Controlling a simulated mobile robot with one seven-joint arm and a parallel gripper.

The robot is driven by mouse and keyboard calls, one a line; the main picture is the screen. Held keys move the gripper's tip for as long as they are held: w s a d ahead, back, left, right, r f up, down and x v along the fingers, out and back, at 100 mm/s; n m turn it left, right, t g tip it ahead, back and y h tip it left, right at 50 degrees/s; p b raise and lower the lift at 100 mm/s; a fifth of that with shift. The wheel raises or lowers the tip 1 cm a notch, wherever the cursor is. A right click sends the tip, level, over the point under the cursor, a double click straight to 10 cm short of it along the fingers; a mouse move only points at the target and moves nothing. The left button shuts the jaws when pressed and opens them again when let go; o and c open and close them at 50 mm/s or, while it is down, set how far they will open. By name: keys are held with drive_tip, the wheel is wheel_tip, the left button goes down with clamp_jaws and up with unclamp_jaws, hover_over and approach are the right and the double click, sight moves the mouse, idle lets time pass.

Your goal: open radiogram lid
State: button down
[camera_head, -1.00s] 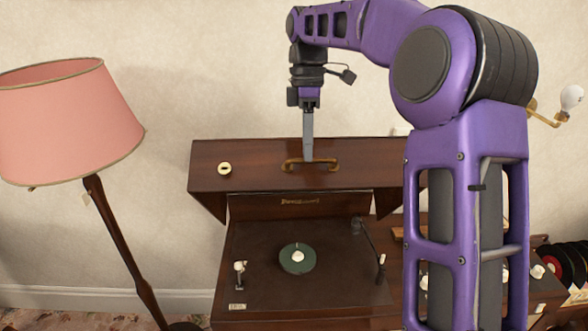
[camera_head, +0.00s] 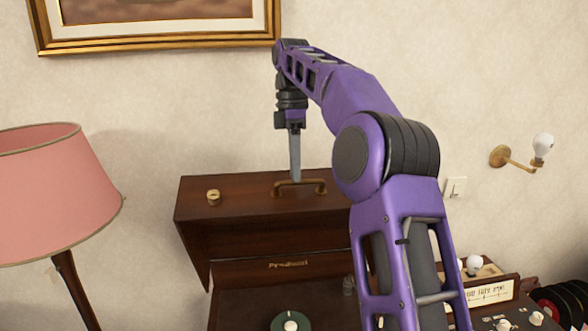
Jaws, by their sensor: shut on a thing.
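The radiogram lid (camera_head: 235,200) is dark brown wood and stands raised, with the turntable deck exposed below it. A brass handle (camera_head: 312,184) is fixed on the lid's upper face. My gripper (camera_head: 295,180) points down with its fingertips at the handle and is shut on it. A round brass fitting (camera_head: 213,197) sits on the lid left of the handle. The radiogram body (camera_head: 245,305) shows below, with a green record label (camera_head: 290,321) at the bottom edge. My arm hides the right end of the lid.
A pink lampshade (camera_head: 50,195) stands close on the left. A gold-framed picture (camera_head: 150,42) hangs above. A wall lamp (camera_head: 515,158) and a light switch (camera_head: 455,188) are on the right wall. Records (camera_head: 568,303) lie at the lower right.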

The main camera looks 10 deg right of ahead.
drive_tip(key=shift+w+d+f, duration=0.2)
drive_tip(key=shift+w+f, duration=0.15)
drive_tip(key=shift+f, duration=0.4)
drive_tip(key=c, duration=1)
unclamp_jaws()
drive_tip(key=shift+w, duration=0.1)
drive_tip(key=shift+c, duration=0.2)
drive_tip(key=shift+o, duration=0.8)
drive_tip(key=shift+w+f, duration=0.2)
drive_tip(key=shift+w, duration=0.05)
drive_tip(key=shift+r, duration=0.1)
drive_tip(key=shift+s, duration=0.1)
